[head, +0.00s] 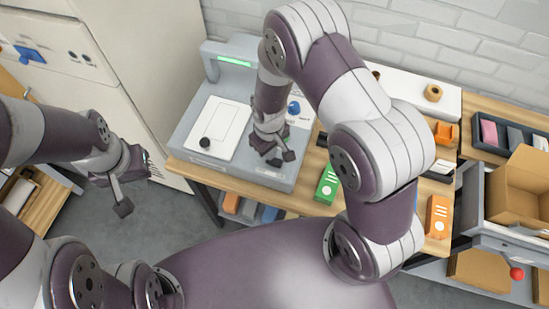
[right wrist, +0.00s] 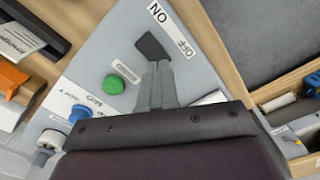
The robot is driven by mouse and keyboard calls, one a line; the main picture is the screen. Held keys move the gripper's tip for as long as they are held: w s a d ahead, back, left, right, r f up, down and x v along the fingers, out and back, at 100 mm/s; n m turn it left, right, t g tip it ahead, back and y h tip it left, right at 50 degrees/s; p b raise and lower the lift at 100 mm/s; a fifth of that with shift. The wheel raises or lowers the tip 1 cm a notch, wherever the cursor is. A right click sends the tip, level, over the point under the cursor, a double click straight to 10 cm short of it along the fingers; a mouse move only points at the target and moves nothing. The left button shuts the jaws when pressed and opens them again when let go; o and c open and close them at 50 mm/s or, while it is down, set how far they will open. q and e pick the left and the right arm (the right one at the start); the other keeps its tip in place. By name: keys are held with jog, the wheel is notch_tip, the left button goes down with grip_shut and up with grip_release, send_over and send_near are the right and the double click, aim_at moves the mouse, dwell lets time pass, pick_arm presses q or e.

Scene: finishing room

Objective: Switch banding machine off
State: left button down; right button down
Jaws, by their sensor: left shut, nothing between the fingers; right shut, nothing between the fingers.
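The banding machine (head: 190,168) is a grey unit on the wooden table, with a lit green strip on its raised arm. In the right wrist view its panel (right wrist: 100,50) carries a black switch (right wrist: 152,47) between ON and OFF labels, a green button (right wrist: 113,84) and a blue knob (right wrist: 80,113). My right gripper (head: 281,158) is shut and empty over the machine's front right corner. In the right wrist view its fingertips (right wrist: 160,68) are at the black switch's near edge; I cannot tell whether they touch. My left gripper (head: 123,200) is shut and empty over the floor at left.
A green box (head: 327,186) and an orange box (head: 437,216) are on the table right of the machine. A pale cabinet (head: 120,60) stands behind left.

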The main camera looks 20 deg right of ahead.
jog(key=shift+f+b, duration=0.75)
jog(key=shift+f, duration=0.3)
dwell(0.8)
jog(key=shift+r, duration=0.1)
notch_tip(320, 180, up, 7)
jog(key=p, duration=0.6)
